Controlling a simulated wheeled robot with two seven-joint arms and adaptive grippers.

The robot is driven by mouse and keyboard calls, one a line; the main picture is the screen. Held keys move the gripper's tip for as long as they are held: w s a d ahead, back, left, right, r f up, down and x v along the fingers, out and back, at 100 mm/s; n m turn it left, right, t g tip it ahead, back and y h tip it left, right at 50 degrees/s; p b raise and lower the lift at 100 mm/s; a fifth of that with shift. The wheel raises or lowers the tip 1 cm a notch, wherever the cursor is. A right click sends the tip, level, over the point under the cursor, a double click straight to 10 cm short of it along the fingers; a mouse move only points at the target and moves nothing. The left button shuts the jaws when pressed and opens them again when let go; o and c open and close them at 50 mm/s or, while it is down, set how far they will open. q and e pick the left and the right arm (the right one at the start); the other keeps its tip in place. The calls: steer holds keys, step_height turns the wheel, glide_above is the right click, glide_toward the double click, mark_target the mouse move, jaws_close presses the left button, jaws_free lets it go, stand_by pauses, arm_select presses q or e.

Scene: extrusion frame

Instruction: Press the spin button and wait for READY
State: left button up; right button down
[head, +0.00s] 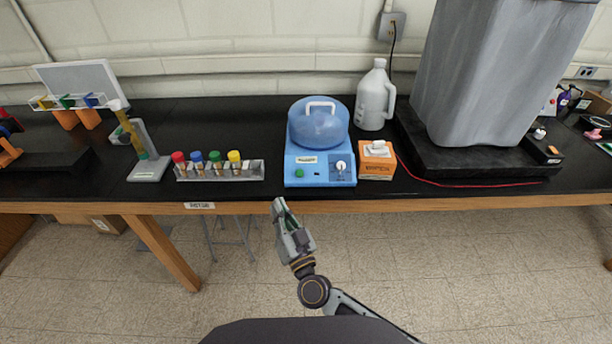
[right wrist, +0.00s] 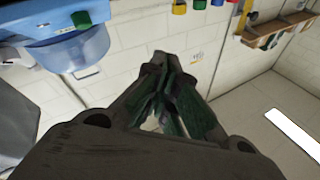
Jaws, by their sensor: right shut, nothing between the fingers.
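A blue spin machine (head: 320,174) with a closed, translucent domed lid (head: 318,125) stands at the bench's front edge. Its front panel has a green button (head: 299,174) at the left and a white knob (head: 340,166) at the right. A small pale label or display (head: 306,160) sits above the button; its text is too small to read. My right gripper (head: 279,203) is shut and empty, just in front of the bench edge, apart from the button. In the right wrist view the green button (right wrist: 81,19) is at upper left, away from my fingers (right wrist: 168,62). My left gripper is out of view.
A rack (head: 220,172) of tubes with coloured caps stands left of the machine. An orange-and-white box (head: 377,161) is close on its right, with a white jug (head: 375,97) behind. A large grey bin (head: 490,80) stands further right. The floor in front is clear.

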steer(key=w+d+r+t+h, duration=0.1)
steer(key=d+h, duration=0.6)
steer(key=shift+w+r+t, duration=0.2)
steer(key=shift+t, duration=0.1)
steer(key=shift+w, duration=0.15)
stand_by(0.4)
step_height(320, 180, up, 2)
steer(key=r, duration=0.1)
glide_above(301, 171)
steer(key=s, duration=0.6)
steer(key=shift+w+a+f, duration=0.1)
steer(key=shift+w+f, duration=0.3)
steer(key=shift+f, duration=0.25)
steer(key=shift+w+d+f, duration=0.1)
steer(key=shift+w+f, duration=0.25)
steer(key=shift+f, duration=0.35)
steer(key=shift+w+a+f, duration=0.1)
steer(key=shift+w+f, duration=0.3)
steer(key=shift+f, duration=0.25)
